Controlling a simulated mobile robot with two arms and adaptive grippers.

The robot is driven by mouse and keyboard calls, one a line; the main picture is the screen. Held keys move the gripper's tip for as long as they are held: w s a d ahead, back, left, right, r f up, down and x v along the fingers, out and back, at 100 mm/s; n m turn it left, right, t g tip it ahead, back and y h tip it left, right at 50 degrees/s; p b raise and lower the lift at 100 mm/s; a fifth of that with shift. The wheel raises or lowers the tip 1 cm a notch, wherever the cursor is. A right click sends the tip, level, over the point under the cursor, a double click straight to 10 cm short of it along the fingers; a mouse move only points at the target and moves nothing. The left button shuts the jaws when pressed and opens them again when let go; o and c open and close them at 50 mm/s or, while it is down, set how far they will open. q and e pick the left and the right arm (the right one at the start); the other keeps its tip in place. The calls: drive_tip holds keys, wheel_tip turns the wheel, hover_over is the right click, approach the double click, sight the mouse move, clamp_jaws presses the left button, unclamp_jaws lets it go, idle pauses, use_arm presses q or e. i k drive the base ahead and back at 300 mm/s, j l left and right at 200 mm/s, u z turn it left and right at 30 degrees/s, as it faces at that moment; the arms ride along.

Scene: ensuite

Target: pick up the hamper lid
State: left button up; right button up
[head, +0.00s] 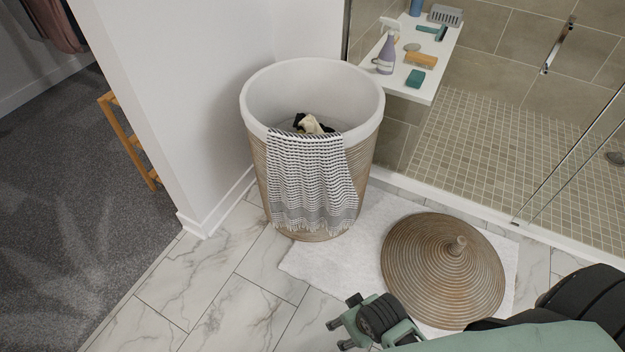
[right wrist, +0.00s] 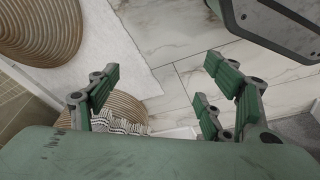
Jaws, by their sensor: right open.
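The hamper lid (head: 442,272), a round woven brown cone with a small knob on top, lies on the white bath mat, knob up. It also shows at the upper left of the right wrist view (right wrist: 38,28). My right gripper (head: 345,322) is at the bottom of the head view, left of the lid's near edge and apart from it. In the right wrist view its fingers (right wrist: 158,88) are spread with nothing between them. The hamper (head: 258,165) stands open behind the lid, with a striped towel (head: 310,180) over its rim and dark and cream cloth inside. My left gripper is not in view.
The white mat (head: 330,250) lies on marble tile (head: 235,310). A shower with a glass panel and low curb (head: 480,220) is behind right. A white shelf (head: 440,75) holds bottles and other items. A white wall corner (head: 190,215) stands left of the hamper.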

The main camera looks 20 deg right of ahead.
sight(444, 272)
drive_tip(key=z, duration=1.95)
